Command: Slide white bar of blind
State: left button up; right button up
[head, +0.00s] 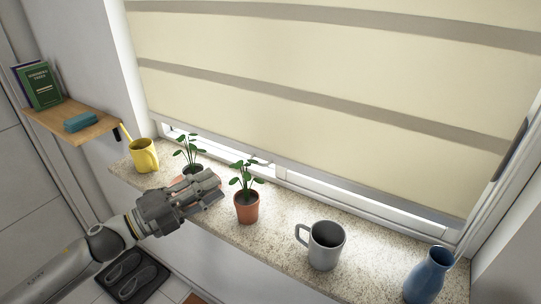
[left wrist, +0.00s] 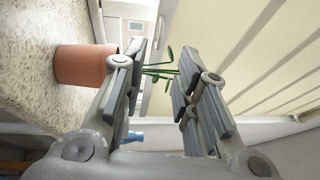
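The cream blind (head: 330,80) with grey stripes hangs over the window, and its pale bottom bar (head: 350,190) runs low across the window just above the sill. My left gripper (head: 214,184) is over the front of the sill, between two potted plants and below the bar, apart from it. In the left wrist view the two fingers (left wrist: 163,65) are spread with nothing gripped; green leaves show between and beyond them. The blind (left wrist: 270,60) fills the upper right there. My right gripper is not in view.
The speckled sill (head: 285,235) holds a yellow mug (head: 144,156), a plant in a terracotta pot (head: 246,208), another plant (head: 188,152) partly hidden by my gripper, a grey mug (head: 325,246) and a blue vase (head: 428,276). A wooden shelf (head: 75,130) is at left.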

pick_arm(q)
jog(key=p+x, duration=0.3)
jog(key=x, duration=0.8)
jog(key=shift+r, duration=0.15)
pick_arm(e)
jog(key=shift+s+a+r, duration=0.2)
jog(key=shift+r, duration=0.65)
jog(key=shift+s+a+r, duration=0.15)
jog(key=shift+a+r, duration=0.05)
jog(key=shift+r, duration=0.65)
